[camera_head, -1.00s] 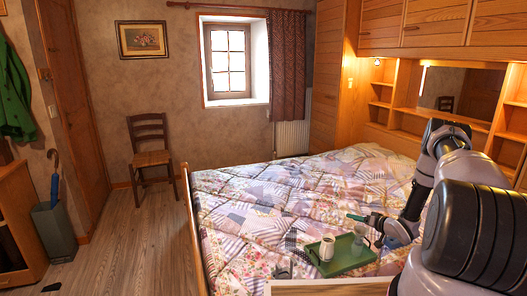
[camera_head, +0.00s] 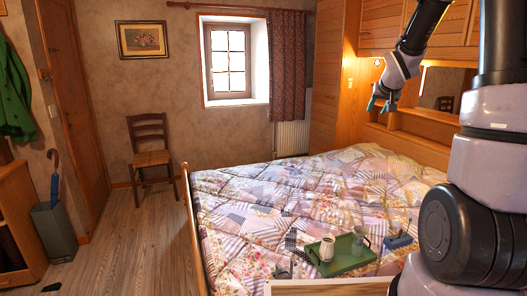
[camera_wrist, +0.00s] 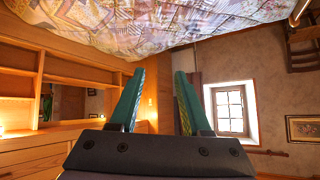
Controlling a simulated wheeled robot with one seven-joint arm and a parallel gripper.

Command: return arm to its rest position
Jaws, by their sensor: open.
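My gripper (camera_head: 384,104) is raised high over the far right part of the bed, in front of the wooden cabinets. Its two teal fingers are apart with nothing between them in the wrist view (camera_wrist: 158,100). The wrist view appears upside down, with the bed along the top and the window below it. My arm comes in from the right edge of the head view and bends upward out of the top of the picture.
The bed (camera_head: 270,205) has a patchwork quilt. A green tray (camera_head: 345,262) on it holds a white mug (camera_head: 327,248) and a clear glass (camera_head: 361,243). A blue object (camera_head: 398,240) lies beside the tray. Overbed cabinets (camera_head: 400,28) and shelves stand close behind my gripper.

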